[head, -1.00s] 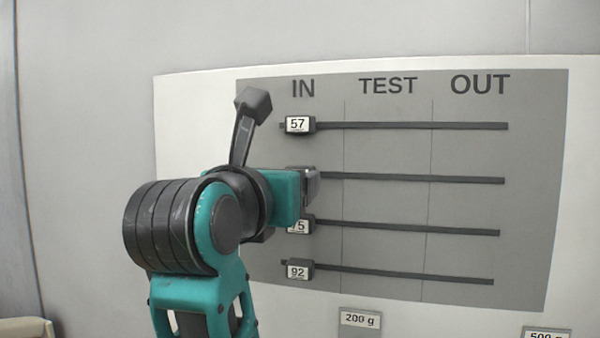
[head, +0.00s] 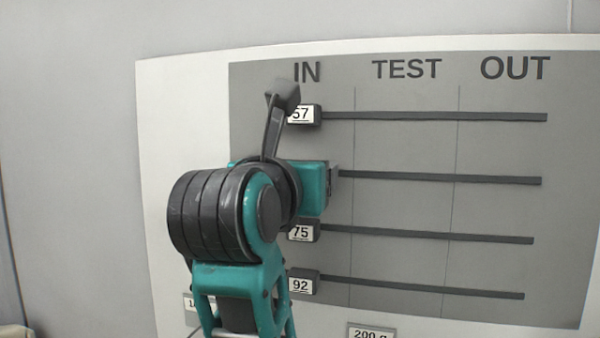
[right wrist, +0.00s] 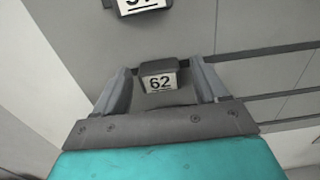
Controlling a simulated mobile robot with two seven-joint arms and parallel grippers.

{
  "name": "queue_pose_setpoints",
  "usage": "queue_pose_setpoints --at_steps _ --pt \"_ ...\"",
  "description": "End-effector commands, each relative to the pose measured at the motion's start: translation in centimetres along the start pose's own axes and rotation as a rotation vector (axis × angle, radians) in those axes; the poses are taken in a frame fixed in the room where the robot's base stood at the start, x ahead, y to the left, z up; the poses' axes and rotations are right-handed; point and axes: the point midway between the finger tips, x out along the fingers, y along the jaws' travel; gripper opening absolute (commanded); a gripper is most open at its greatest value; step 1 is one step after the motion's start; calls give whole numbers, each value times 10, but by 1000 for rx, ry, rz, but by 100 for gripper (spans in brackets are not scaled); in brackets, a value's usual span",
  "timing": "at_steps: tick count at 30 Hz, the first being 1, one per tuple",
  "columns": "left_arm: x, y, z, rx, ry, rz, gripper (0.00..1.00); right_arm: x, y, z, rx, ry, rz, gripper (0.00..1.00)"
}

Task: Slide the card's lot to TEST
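The board (head: 400,215) has columns IN, TEST and OUT and several horizontal rails. Slider 57 (head: 302,115), slider 75 (head: 303,232) and slider 92 (head: 302,286) sit at the IN ends. Slider 62 (right wrist: 160,82) shows in the right wrist view, between the fingers of my right gripper (right wrist: 161,66), with narrow gaps seeming to remain on both sides. In the head view my right gripper (head: 332,180) is at the IN end of the second rail (head: 440,178) and hides that slider. No card with a lot number is in view. My left gripper is not in view.
A 200 g label (head: 372,333) shows at the bottom edge, and another label (head: 194,304) is partly hidden by my arm. Slider 57 is close above my gripper in the right wrist view (right wrist: 140,8). The rails are clear through TEST and OUT.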

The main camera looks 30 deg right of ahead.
Motion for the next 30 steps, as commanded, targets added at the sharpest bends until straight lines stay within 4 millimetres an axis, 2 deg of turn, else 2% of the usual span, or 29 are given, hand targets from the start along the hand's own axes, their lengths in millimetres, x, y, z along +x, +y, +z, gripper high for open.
queue_pose_setpoints --at_steps 2,23,30 --pt "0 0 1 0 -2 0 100 0 0 0 0 0 0 68" --pt "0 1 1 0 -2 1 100 0 0 0 0 0 -1 1" --pt "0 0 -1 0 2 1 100 2 0 0 0 0 -2 0"
